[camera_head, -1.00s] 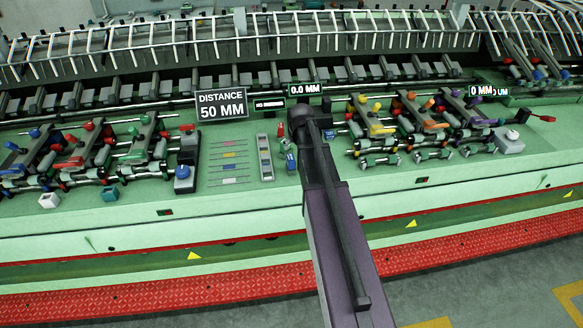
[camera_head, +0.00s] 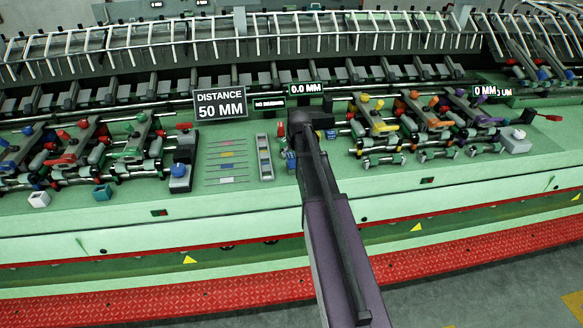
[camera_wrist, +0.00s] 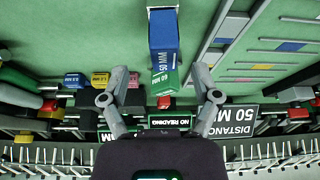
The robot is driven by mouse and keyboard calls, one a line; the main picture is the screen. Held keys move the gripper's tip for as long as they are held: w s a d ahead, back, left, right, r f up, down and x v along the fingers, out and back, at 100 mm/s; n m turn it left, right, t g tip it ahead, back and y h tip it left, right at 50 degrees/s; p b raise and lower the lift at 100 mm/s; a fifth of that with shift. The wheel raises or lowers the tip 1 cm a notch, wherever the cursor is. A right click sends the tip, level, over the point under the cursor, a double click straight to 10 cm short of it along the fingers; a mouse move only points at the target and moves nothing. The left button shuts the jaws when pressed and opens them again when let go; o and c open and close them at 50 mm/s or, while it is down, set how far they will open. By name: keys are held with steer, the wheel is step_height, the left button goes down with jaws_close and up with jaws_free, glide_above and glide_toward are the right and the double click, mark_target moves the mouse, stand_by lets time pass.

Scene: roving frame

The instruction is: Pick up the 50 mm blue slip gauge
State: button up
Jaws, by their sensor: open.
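My gripper (camera_wrist: 160,80) is open, one finger on each side of the block's green end, with gaps on both sides. I cannot tell its height above the block. In the head view my arm hides the fingers.
A "DISTANCE 50 MM" sign (camera_head: 220,105) stands behind the bench. A grey slotted holder (camera_head: 264,157) and thin bars with coloured middles (camera_head: 227,166) lie left of my arm.

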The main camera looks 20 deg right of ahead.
mark_target(292, 157)
stand_by(0.4)
steer(key=b+x, duration=0.3)
steer(key=shift+a+f, duration=0.25)
steer(key=shift+f, duration=0.05)
steer(key=shift+b+x, duration=0.9)
steer(key=shift+b, duration=0.05)
jaws_close()
